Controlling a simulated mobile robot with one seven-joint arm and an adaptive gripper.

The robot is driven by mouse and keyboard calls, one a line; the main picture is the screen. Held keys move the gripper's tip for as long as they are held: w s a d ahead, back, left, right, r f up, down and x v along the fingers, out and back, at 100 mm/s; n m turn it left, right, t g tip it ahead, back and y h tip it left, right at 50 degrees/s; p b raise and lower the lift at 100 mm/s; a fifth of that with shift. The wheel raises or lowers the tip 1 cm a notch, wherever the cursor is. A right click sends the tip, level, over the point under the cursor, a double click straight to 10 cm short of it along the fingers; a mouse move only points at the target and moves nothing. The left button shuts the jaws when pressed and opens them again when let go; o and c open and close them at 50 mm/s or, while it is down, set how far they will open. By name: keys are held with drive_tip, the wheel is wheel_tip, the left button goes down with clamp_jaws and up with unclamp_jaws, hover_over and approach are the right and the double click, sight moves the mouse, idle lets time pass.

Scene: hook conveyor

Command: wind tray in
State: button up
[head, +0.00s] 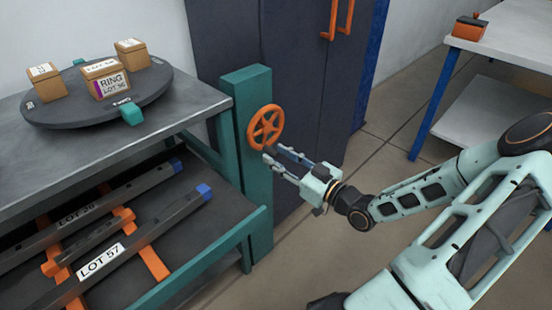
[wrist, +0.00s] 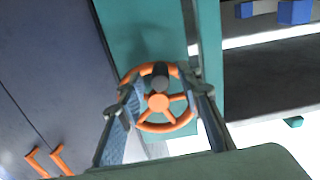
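An orange spoked handwheel (head: 265,127) is mounted on a teal post (head: 247,85) at the right end of the metal bench. My gripper (head: 275,153) is open, with its fingertips just below and right of the wheel in the head view. In the wrist view the wheel (wrist: 158,102) shows between the two spread fingers (wrist: 162,97). I cannot tell whether the fingers touch its rim. A dark tray-like shelf (head: 222,218) lies under the bench top. It carries dark bars with blue ends, labelled LOT 36 or similar and LOT 57, on orange supports.
On the bench top (head: 195,97) a dark round turntable (head: 60,112) with a teal tab holds 3 labelled boxes, one reading RING. A dark cabinet (head: 300,70) with orange handles stands behind the wheel. A white table (head: 505,40) stands at the right. Open floor (head: 385,160) lies between.

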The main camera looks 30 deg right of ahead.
drive_tip(key=shift+w+a, duration=0.2)
drive_tip(key=shift+w, duration=0.3)
clamp_jaws()
